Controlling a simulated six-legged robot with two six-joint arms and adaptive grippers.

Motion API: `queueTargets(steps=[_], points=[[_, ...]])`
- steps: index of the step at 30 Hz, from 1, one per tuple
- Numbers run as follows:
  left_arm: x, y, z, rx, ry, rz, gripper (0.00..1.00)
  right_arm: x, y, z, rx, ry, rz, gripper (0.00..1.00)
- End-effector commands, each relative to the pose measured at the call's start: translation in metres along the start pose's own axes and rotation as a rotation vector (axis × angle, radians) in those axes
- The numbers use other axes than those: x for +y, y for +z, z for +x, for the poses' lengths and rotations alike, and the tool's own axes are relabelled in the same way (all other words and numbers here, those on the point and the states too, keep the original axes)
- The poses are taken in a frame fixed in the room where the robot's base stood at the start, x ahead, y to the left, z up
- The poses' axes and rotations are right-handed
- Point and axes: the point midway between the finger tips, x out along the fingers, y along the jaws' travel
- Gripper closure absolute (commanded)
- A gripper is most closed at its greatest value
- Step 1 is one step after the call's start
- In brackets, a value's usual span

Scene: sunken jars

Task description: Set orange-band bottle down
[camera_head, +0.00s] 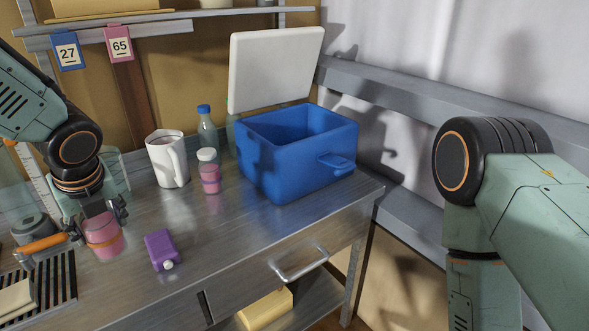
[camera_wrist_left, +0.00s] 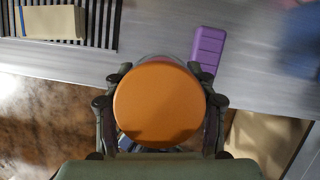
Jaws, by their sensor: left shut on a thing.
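The orange-band bottle (camera_head: 104,243) is a short clear jar with pink contents and an orange band, at the left of the metal worktop in the head view. In the left wrist view its round orange top (camera_wrist_left: 159,103) faces the camera. My left gripper (camera_head: 99,220) comes down over it from above and is shut on it, with fingers on both sides in the left wrist view. Whether the base touches the worktop (camera_head: 215,240) cannot be told. My right arm shows at the right, but its gripper is out of view.
Behind stand a white jug (camera_head: 168,160), a white-capped pink bottle (camera_head: 209,172) and a blue-capped bottle (camera_head: 206,131). An open blue cooler (camera_head: 290,165) is at back right. A black slatted rack (camera_head: 62,278) is front left.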

Motion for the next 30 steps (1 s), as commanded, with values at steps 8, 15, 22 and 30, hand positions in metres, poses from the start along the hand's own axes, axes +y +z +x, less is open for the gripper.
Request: queueTargets(steps=[8, 15, 22, 30], points=[[-0.013, 0.013, -0.007, -0.003, -0.028, 0.061, 0.96, 0.000, 0.000, 0.000, 0.000, 0.000, -0.001, 0.56], [-0.038, 0.034, -0.021, -0.003, -0.042, 0.095, 0.96, 0.000, 0.000, -0.005, 0.000, 0.000, 0.000, 0.56], [-0.092, 0.057, -0.041, -0.003, -0.067, 0.160, 0.96, 0.000, 0.000, -0.026, 0.000, 0.000, -0.001, 0.56], [-0.161, 0.056, -0.052, 0.000, -0.100, 0.238, 0.96, 0.000, 0.000, -0.051, 0.000, 0.000, 0.000, 0.56]])
